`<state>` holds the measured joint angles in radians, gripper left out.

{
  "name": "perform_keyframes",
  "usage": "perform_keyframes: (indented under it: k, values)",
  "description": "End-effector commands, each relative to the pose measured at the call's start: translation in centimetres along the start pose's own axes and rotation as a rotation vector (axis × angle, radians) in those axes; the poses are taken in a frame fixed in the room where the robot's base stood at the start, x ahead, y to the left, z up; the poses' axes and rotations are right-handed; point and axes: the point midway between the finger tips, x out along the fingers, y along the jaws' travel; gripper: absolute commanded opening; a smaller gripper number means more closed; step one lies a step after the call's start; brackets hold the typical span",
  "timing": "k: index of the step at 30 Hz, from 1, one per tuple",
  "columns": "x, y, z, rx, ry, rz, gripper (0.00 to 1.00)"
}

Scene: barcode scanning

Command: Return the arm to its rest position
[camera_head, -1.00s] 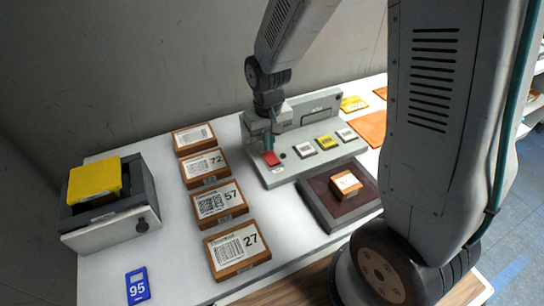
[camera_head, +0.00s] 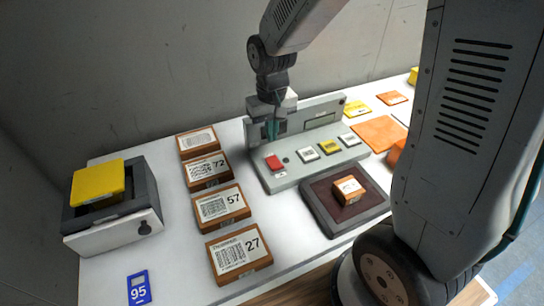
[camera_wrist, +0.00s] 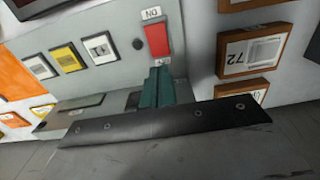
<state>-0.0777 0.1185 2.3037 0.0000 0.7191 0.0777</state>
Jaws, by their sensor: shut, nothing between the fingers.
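My gripper (camera_head: 271,130) hangs fingers-down above the grey control panel (camera_head: 284,183), over its left part and in front of its raised back. Its teal fingers are shut and hold nothing. The red button (camera_head: 274,162) lies just below the fingertips, with a visible gap. In the wrist view the closed teal fingers (camera_wrist: 157,82) point toward the red button (camera_wrist: 157,40), which has a label reading "ON" beside it. My arm rises from the gripper to the upper right.
Labelled boxes, among them box 27 (camera_head: 239,253) and box 57 (camera_head: 219,206), stand left of the panel. A small box (camera_head: 347,190) sits on a dark pad (camera_head: 318,206). A printer-like device with a yellow top (camera_head: 97,181) stands far left. The wall is close behind.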

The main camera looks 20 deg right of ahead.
Motion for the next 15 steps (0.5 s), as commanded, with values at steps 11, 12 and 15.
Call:
perform_keyframes:
  k: [11,12,15]
  values:
    - [0.0,0.2,2.9,-0.018,-0.102,0.007,0.0]
    - [-0.7,0.3,4.0,-0.023,-0.121,0.008,0.0]
    - [-2.9,0.7,6.5,-0.028,-0.141,0.008,0.0]
